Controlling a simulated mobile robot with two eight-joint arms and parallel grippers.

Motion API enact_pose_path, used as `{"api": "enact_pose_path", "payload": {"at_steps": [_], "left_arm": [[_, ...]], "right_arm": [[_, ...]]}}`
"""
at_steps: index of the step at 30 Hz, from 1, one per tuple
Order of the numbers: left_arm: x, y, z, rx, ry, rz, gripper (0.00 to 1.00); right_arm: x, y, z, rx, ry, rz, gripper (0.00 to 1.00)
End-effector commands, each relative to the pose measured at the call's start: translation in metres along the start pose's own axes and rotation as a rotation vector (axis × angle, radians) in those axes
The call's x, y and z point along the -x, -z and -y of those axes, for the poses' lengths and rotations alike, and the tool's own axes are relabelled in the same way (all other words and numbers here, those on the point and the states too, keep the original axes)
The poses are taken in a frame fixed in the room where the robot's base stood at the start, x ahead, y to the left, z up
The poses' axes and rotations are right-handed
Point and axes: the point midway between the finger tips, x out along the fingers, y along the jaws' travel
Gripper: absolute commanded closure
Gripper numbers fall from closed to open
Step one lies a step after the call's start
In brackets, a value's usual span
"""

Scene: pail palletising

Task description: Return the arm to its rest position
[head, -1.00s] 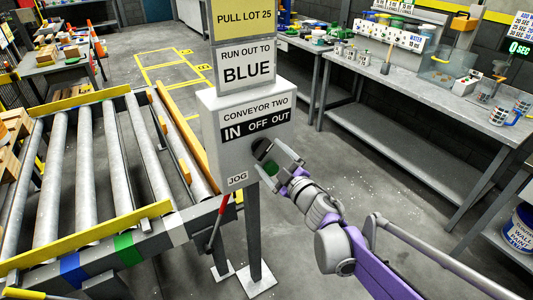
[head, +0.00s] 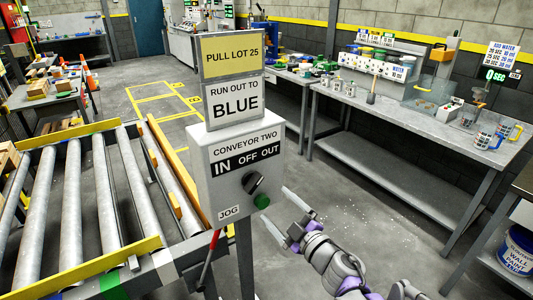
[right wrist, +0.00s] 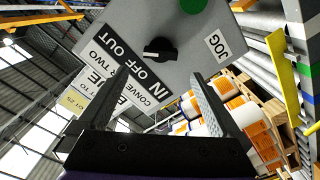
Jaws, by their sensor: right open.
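My right gripper (head: 277,217) is open and empty, in front of the grey conveyor control box (head: 232,170), to its lower right in the head view. The box has a black selector knob (head: 254,184) and a green button (head: 262,201), and my fingers are apart from both. In the right wrist view my open fingers (right wrist: 152,85) frame the air below the box, with the knob (right wrist: 160,48) and part of the green button (right wrist: 193,5) showing. My left gripper is not in view.
The roller conveyor (head: 72,195) lies left of the box, with a red lever (head: 209,258) beside it. A workbench (head: 425,125) with mugs stands at the right. A paint pail (head: 518,250) sits at the right edge. The floor between box and bench is clear.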

Motion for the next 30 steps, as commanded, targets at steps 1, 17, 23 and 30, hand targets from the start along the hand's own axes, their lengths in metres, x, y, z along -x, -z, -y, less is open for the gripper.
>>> {"api": "enact_pose_path", "payload": {"at_steps": [1, 17, 23, 30], "left_arm": [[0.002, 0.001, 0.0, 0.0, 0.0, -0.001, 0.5], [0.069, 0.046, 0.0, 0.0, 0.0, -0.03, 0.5], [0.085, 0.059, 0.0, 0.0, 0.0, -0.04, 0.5], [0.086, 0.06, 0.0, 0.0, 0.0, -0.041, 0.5]], "right_arm": [[0.002, 0.001, -0.004, -0.006, -0.012, 0.011, 0.0], [0.22, -0.061, -0.004, -0.691, -0.264, 0.952, 0.0], [0.279, -0.044, 0.066, -0.917, -0.085, 1.173, 0.0], [0.293, -0.036, 0.088, -0.975, -0.017, 1.224, 0.0]]}}
